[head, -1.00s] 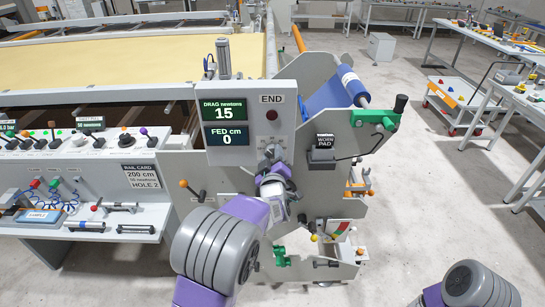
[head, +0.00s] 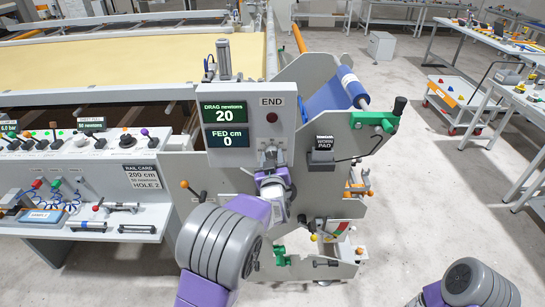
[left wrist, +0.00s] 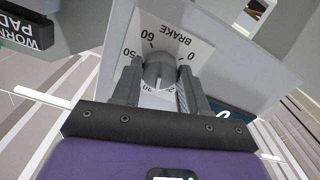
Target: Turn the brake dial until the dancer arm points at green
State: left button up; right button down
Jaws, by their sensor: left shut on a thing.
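The brake dial (left wrist: 160,68) is a grey round knob on a white plate marked BRAKE in the left wrist view. My left gripper (left wrist: 158,80) has its two fingers closed on the dial's sides. In the head view my left gripper (head: 270,166) is at the end panel, and the arm hides most of the dial. The drag display (head: 223,115) reads 20 newtons. A small red and green scale (head: 341,229) shows low on the end plate; where the dancer arm points is too small to tell. My right gripper is out of view.
A fed display (head: 228,140) reads 0 cm above the dial. A blue roll (head: 335,95) and a green crank (head: 378,120) are at upper right. A worn pad box (head: 322,153) is right of the panel.

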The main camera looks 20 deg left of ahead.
pick_arm(q)
jog(key=shift+m, duration=0.7)
jog(key=o, duration=1.1)
jog(key=shift+c, duration=0.2)
jog(key=shift+s, duration=0.15)
jog(key=v, duration=0.7)
jog(key=shift+p, duration=0.35)
jog(key=shift+s+d, duration=0.1)
jog(key=shift+s, duration=0.05)
